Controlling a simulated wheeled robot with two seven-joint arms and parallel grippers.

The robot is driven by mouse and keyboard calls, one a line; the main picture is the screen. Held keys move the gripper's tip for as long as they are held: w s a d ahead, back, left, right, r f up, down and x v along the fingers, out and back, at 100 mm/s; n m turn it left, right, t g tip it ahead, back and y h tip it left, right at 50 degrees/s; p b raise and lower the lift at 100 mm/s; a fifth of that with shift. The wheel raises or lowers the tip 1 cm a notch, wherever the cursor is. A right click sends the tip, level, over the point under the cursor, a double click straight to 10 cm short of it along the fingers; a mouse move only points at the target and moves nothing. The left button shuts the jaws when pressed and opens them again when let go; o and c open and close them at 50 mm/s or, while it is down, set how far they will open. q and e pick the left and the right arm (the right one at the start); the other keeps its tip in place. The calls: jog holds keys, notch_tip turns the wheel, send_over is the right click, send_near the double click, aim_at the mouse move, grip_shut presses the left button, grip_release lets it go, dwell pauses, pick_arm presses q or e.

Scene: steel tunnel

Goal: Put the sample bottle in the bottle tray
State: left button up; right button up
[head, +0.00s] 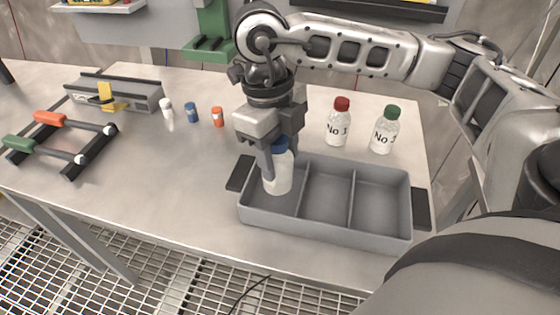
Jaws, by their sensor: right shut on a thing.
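The sample bottle (279,176) is clear and whitish with a blue cap. My right gripper (277,150) points down and is shut on it near the cap. The bottle is upright, in or just above the left compartment of the grey bottle tray (325,233). I cannot tell whether its base touches the tray floor. The tray has three compartments and dark side handles; its middle and right compartments are empty. The gripper fingers hide part of the bottle's cap and side. My left gripper is not in view.
A red-capped bottle (338,124) and a green-capped bottle (384,132) stand behind the tray. A rack with coloured handles (62,140) lies far left. The table's front left is clear.

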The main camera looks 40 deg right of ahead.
aim_at(279, 168)
jog(key=shift+w+d+f, duration=0.35)
jog(key=shift+w+f, duration=0.25)
jog(key=shift+f, duration=0.25)
jog(key=f, duration=0.3)
jog(key=shift+w+d+f, duration=0.15)
jog(key=shift+w, duration=0.05)
jog(key=shift+f, duration=0.4)
jog(key=o, duration=1.1)
jog(key=shift+r, duration=0.1)
jog(key=r, duration=0.4)
jog(key=w+r, duration=0.1)
jog(key=r, duration=0.7)
jog(key=shift+w+a+r, duration=0.15)
jog(key=shift+w+a, duration=0.15)
jog(key=shift+w, duration=0.05)
